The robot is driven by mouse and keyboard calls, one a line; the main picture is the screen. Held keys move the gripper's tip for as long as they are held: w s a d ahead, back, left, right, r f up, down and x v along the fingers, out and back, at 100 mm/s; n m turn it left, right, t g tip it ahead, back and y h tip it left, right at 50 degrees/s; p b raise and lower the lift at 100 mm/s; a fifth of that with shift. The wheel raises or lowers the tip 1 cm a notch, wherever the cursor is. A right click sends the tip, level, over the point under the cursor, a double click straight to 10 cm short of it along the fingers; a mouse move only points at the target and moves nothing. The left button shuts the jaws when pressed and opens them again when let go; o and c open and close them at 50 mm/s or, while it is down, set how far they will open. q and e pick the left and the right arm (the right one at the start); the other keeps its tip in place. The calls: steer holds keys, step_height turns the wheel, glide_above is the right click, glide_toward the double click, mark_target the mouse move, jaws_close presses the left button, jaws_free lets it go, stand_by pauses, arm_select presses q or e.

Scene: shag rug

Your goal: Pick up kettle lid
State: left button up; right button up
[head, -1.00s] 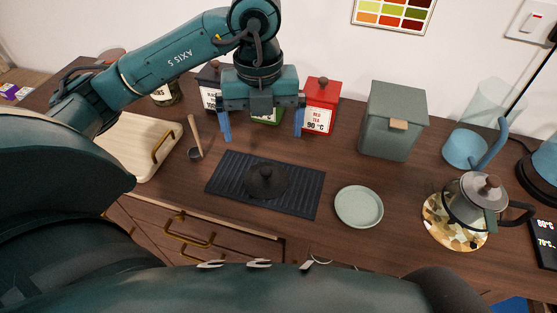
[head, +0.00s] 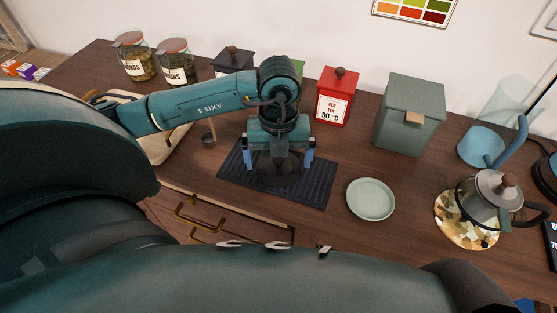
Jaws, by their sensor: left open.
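My right gripper is not in view.
A pale green saucer (head: 370,199) lies right of the mat. Behind stand a red tea tin (head: 336,98), a grey-green canister (head: 408,115) and glass jars (head: 176,66). A scoop (head: 208,138) and a wooden board (head: 160,147) are at the left. Counter around the saucer is clear.

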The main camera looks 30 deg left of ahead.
arm_select(q)
steer(key=shift+f, duration=0.1)
steer(key=c, duration=0.8)
steer(key=shift+o, duration=0.2)
